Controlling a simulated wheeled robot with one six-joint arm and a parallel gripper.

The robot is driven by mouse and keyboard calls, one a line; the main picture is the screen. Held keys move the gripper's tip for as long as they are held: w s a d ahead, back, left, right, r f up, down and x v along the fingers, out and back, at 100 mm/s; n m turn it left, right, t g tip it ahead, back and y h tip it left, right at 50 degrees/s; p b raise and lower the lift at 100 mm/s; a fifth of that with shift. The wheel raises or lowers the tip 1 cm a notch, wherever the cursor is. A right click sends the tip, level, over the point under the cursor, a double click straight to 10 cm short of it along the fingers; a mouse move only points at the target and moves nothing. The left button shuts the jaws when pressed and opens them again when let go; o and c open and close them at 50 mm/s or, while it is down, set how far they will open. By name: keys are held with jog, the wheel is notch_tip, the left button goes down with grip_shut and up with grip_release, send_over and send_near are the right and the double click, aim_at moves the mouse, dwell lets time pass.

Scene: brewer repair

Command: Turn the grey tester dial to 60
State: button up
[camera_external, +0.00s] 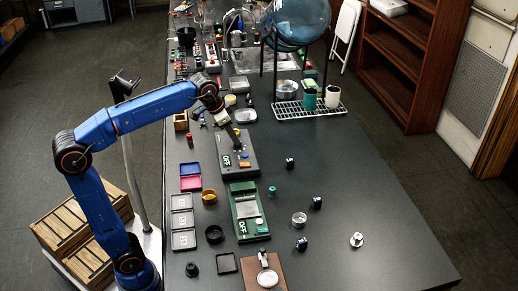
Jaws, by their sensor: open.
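My gripper (230,130) points down over the far end of the grey tester. It is open, and nothing shows between its fingers. I cannot tell whether it touches the tester.
A green device (248,205) stands nearer on the bench. Trays (182,220) and small cups lie to its left, and small dark parts (316,203) to its right. A wire rack (300,108) with cups and a blue glass globe (296,20) stand farther back.

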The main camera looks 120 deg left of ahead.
jog(key=shift+x, duration=1.65)
jog(key=shift+c, duration=0.6)
jog(key=c, duration=0.9)
jog(key=shift+m, duration=0.3)
jog(key=m, duration=0.2)
jog(key=m+t+h, duration=0.1)
jog(key=shift+s+a+m, duration=0.15)
jog(key=shift+a+m, duration=0.05)
jog(key=shift+m, duration=0.2)
jog(key=shift+m+t+h, duration=0.5)
jog(key=shift+m+h, duration=0.1)
jog(key=shift+m, duration=1)
